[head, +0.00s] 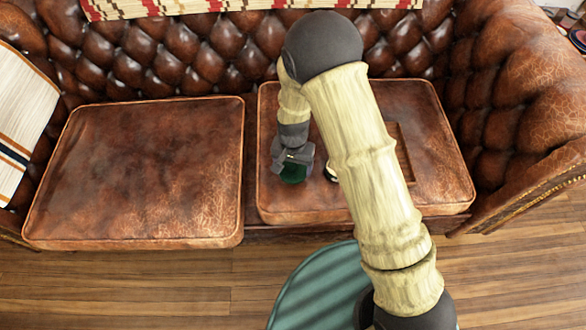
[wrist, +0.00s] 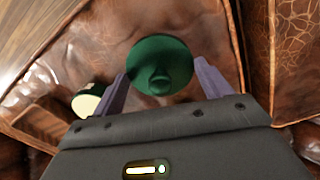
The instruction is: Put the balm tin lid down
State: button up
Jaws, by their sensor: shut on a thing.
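The green balm tin lid (wrist: 160,62) is round with a small knob and sits between the two fingers of my gripper (wrist: 161,72). My gripper is shut on it. In the head view the lid (head: 293,174) shows below my gripper (head: 292,163), over the left part of the right seat cushion. I cannot tell whether the lid touches the leather. The balm tin (wrist: 88,102), dark green with a cream top face, stands on the same cushion, apart from the lid. In the head view my arm hides most of the tin (head: 330,174).
A wooden tray (head: 405,152) lies on the right cushion (head: 440,180), partly behind my arm; its edge shows in the wrist view (wrist: 38,122). The left cushion (head: 140,170) is bare. The sofa's back and right arm (head: 530,120) rise around the seat.

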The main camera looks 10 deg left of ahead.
aim_at(293, 164)
jog(key=shift+f, duration=1.05)
jog(key=shift+f, duration=0.1)
jog(key=o, duration=1)
notch_tip(293, 164, up, 12)
jog(key=p, duration=0.3)
jog(key=shift+p, duration=0.35)
jog(key=shift+r, duration=0.2)
